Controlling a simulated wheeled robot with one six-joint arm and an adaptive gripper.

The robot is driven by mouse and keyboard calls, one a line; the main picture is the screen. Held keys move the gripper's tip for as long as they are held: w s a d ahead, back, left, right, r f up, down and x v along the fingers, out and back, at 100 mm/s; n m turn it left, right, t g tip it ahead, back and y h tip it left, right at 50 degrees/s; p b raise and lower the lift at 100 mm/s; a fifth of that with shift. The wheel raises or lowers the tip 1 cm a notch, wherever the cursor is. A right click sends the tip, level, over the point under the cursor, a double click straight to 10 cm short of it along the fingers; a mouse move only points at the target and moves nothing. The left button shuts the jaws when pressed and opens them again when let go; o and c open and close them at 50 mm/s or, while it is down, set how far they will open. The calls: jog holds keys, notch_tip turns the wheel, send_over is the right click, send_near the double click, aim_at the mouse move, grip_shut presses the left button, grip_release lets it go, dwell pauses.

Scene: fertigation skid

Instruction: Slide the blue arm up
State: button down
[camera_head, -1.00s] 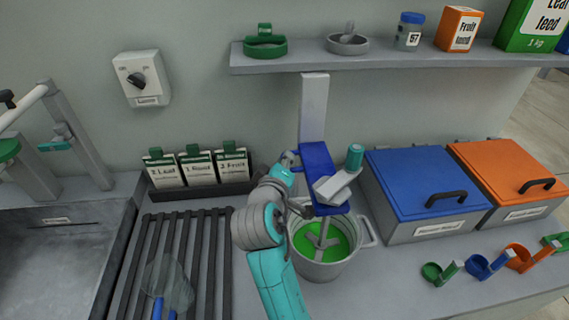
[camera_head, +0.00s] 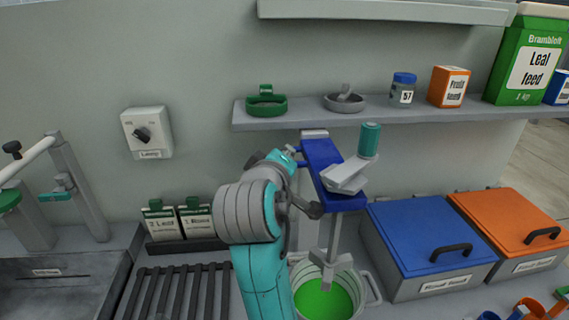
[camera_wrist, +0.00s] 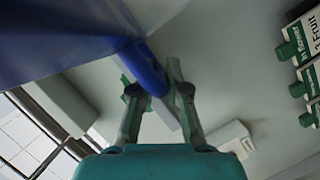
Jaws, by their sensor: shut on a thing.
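The blue arm (camera_head: 322,170) is raised near the top of the grey upright post (camera_head: 314,134), at about the height of the shelf's underside. It carries a grey block with a teal cylinder (camera_head: 370,140) and a grey shaft with a paddle (camera_head: 327,268). The paddle hangs over the bucket (camera_head: 372,290) of green liquid (camera_head: 322,300). It looks above the liquid, but I cannot tell if it clears the rim. My gripper (camera_head: 297,157) is at the blue arm's left side. In the wrist view its fingers are shut around the blue handle (camera_wrist: 149,72).
A grey shelf (camera_head: 400,114) with dishes, a jar and boxes runs behind, close to the blue arm's top. Blue-lidded (camera_head: 425,235) and orange-lidded (camera_head: 515,225) bins stand right. A slatted rack (camera_head: 175,290) and packet holder (camera_head: 185,245) are left.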

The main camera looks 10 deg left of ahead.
jog(key=shift+r, duration=0.4)
jog(key=c, duration=1.5)
grip_release()
jog(key=o, duration=0.3)
jog(key=shift+w, duration=0.1)
jog(key=shift+f, duration=0.1)
jog(key=v, duration=1.2)
jog(key=shift+f, duration=0.15)
